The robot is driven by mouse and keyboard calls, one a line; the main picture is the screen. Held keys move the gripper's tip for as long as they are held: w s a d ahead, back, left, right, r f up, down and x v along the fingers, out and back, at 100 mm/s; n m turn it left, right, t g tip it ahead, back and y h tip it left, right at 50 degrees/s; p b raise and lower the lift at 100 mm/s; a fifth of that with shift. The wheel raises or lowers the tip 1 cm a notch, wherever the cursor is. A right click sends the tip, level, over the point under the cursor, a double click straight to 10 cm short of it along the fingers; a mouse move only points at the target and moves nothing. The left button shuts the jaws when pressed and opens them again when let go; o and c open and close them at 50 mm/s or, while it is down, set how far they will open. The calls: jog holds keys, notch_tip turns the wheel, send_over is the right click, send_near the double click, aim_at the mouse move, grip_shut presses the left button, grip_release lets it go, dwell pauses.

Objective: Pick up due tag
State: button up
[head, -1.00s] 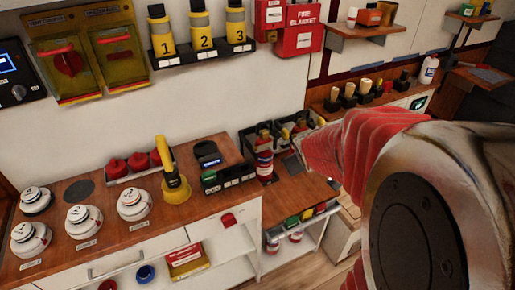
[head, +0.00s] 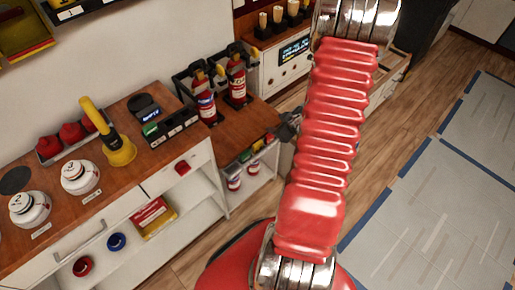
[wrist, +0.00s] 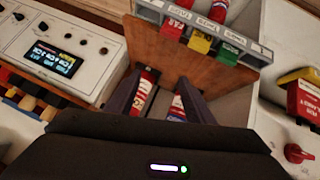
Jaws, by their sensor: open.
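Red (wrist: 174,27), yellow (wrist: 201,41) and green (wrist: 226,53) tags hang in a row from a grey labelled rack (wrist: 262,49) at the top of the wrist view. Their lettering is too blurred to tell which is the due tag. The rack is small at the counter's right edge in the head view, its tags partly hard to make out. My gripper (wrist: 158,80) is open and empty, its two dark fingers apart, below the tags in the wrist picture. In the head view my gripper (head: 291,127) is small and partly hidden behind my red-sleeved arm, beside the rack.
Two red-and-white cans (head: 234,183) stand on the shelf below the rack. Red extinguishers (head: 236,78) stand on the counter behind. A panel with a lit display (head: 293,50) is further back. The wooden floor (head: 415,100) to the right is open.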

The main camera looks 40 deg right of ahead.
jog(key=s+a+f+m+t+y, duration=0.1)
jog(key=s+a+f+t, duration=0.3)
jog(key=s+f, duration=0.4)
jog(key=shift+s+f+m+y, duration=0.15)
jog(key=shift+f+m+y, duration=0.15)
jog(key=shift+f+y, duration=0.6)
send_near(259, 146)
jog(key=shift+x, duration=1.9)
jog(key=shift+a+r, duration=0.1)
jog(key=shift+x, duration=2.7)
jog(key=shift+s, duration=0.1)
jog(key=shift+c, duration=0.5)
